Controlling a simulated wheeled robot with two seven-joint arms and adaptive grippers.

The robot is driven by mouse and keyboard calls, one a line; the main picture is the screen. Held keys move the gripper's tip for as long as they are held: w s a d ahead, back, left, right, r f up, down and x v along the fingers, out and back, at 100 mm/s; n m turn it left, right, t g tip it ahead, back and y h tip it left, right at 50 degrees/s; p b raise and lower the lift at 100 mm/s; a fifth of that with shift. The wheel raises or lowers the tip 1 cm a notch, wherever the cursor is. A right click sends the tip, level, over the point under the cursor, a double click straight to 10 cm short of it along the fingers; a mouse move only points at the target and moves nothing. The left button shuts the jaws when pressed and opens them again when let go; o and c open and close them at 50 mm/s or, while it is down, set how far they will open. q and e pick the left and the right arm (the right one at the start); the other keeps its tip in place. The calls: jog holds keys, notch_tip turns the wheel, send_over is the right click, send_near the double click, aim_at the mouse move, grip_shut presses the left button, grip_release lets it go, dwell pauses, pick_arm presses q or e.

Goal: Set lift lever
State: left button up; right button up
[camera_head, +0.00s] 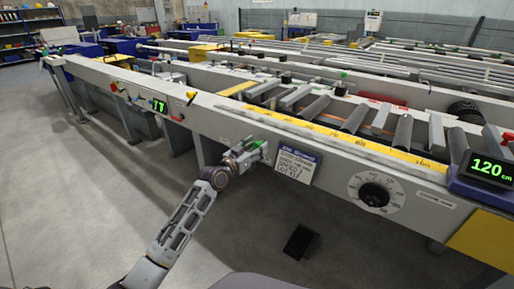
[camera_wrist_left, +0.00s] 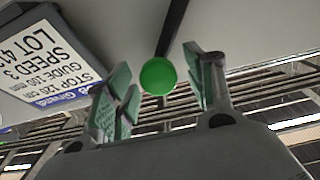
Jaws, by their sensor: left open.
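A lever with a round green knob (camera_wrist_left: 158,76) on a dark stem shows in the left wrist view. The knob sits between the two fingers of my left gripper (camera_wrist_left: 165,88), which stand apart with a gap on each side. In the head view, my left gripper (camera_head: 258,148) is at the front face of the runout table (camera_head: 225,122), just left of the white order card (camera_head: 295,164). The lever is mostly hidden there by the gripper. My right gripper is not in view.
The card (camera_wrist_left: 50,62) reads stop 120 cm, guide 100 mm, speed 3. To the right are a black dial (camera_head: 374,194) and a display reading 120 cm (camera_head: 490,168). Small levers and a green display (camera_head: 159,106) are further left. A dark object (camera_head: 299,242) lies on the floor.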

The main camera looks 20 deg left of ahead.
pick_arm(q)
jog(key=shift+w+d, duration=0.2)
jog(key=shift+w, duration=0.25)
grip_shut()
dwell(0.3)
